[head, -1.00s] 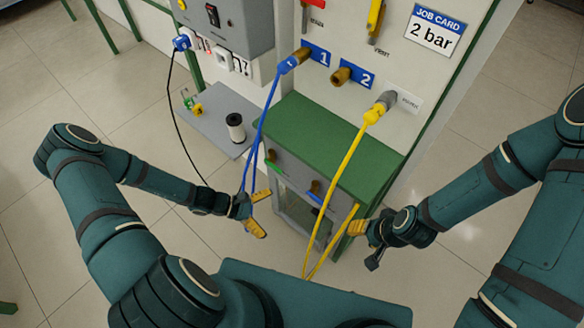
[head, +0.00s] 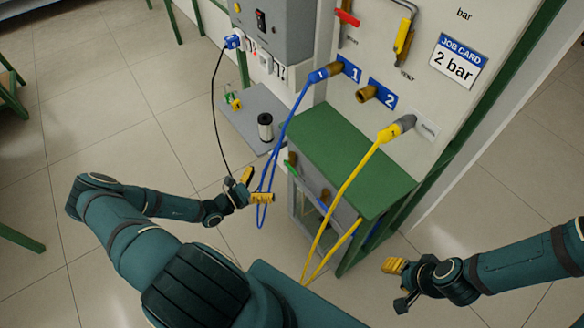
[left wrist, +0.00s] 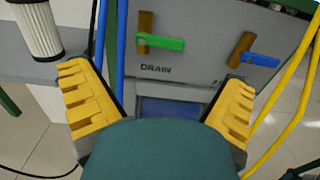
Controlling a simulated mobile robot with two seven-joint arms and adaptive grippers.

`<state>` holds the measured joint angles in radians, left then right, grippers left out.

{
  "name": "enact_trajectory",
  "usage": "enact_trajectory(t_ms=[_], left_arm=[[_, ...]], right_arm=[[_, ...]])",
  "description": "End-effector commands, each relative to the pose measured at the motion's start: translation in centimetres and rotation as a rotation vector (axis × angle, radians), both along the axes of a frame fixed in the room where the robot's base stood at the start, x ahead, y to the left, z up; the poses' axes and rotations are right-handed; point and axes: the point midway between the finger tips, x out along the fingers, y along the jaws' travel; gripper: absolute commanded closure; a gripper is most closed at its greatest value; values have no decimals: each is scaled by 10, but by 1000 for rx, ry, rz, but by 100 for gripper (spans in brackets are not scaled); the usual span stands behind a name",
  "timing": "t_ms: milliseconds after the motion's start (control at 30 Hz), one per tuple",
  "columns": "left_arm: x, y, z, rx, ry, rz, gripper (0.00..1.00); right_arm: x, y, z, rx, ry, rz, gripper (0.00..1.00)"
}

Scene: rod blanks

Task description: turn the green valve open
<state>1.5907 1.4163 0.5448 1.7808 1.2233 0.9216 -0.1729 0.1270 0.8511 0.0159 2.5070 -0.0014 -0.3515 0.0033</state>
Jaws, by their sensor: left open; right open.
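The green valve is a green lever on a brass stem above the word DRAIN, on the grey front of the low cabinet. It shows in the left wrist view (left wrist: 160,43), and its green end shows in the head view (head: 291,167). The lever lies nearly level, pointing right of its stem. My left gripper (head: 255,187) is open and empty, in front and to the left of the cabinet. In the left wrist view its yellow fingers (left wrist: 157,95) stand wide apart, below the lever and not touching it. My right gripper (head: 397,284) is open and empty, right of the cabinet.
A blue lever (left wrist: 258,59) on brass sits right of the green one. Blue hoses (head: 285,130) hang close to my left gripper. A yellow hose (head: 350,180) hangs down the cabinet's front right. A grey shelf (head: 243,115) with a filter cartridge (head: 265,127) is at the left.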

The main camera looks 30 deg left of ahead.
Motion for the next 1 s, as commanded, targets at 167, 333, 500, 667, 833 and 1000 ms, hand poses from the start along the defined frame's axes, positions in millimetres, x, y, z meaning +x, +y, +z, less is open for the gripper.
enact_trajectory(t_ms=[167,333,500,667,833,1000], left_arm=[[34,-15,-1,0,-2,-3,0],[64,-28,-1,0,0,-4,0],[86,-36,-1,1,0,-3,0],[97,-41,-1,1,1,-3,0],[100,-42,0,2,1,-3,0],[100,-42,0,2,1,-3,0]], right_arm=[[1,0,-6,0,-3,-1,53],[2,0,-11,-2,-4,-2,53],[3,-1,-14,-2,-7,-2,53],[3,-1,-16,-2,-8,-2,53],[3,-1,-16,-2,-9,-2,53],[3,-1,-16,-2,-9,-2,53]])
